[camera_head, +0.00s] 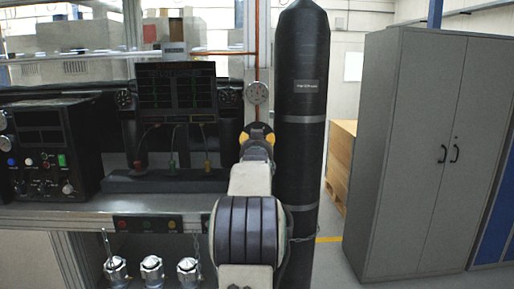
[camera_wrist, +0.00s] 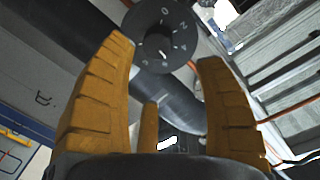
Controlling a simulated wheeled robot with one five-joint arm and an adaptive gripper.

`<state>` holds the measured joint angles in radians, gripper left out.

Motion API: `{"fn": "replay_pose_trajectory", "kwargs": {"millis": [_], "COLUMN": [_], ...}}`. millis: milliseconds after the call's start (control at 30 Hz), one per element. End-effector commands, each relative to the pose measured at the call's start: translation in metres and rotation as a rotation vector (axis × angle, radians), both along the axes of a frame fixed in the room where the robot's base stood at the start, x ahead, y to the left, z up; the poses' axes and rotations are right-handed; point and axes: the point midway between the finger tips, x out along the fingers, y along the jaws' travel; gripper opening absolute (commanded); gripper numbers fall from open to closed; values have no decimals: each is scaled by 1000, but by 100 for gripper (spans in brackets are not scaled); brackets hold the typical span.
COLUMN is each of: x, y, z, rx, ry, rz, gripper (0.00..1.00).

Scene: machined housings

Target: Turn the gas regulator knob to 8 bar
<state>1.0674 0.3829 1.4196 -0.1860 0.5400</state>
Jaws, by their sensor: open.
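The gas regulator knob (camera_wrist: 160,36) is a dark round dial with white numerals around its face, at the top middle of the wrist view. A short white mark shows on its face, but I cannot tell which number it points to. My gripper (camera_wrist: 164,50) is open, with one orange finger on each side of the picture below and beside the knob. The fingers look apart from the knob. In the head view my gripper (camera_head: 257,132) is in front of the pipework, just below a round pressure gauge (camera_head: 257,92), and hides the knob.
A tall black gas cylinder (camera_head: 302,100) stands right of my arm. A grey cabinet (camera_head: 420,150) is farther right. On the left, a bench carries a black control box (camera_head: 40,150) and a dark display panel (camera_head: 176,90). Several metal fittings (camera_head: 152,270) stand below.

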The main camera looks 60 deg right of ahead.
Motion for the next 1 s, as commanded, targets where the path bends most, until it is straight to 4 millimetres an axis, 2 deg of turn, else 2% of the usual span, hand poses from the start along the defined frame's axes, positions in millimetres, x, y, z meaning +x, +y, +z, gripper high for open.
{"fn": "replay_pose_trajectory", "kwargs": {"millis": [200, 400, 867, 1000], "x": [-10, -15, -16, -15], "y": [18, 27, 29, 28], "z": [2, 2, 1, -10], "rx": [-1, -1, -1, 1], "ry": [-1, -1, -1, 1], "rz": [0, 0, 0, 0], "gripper": [65, 65, 65, 65]}}
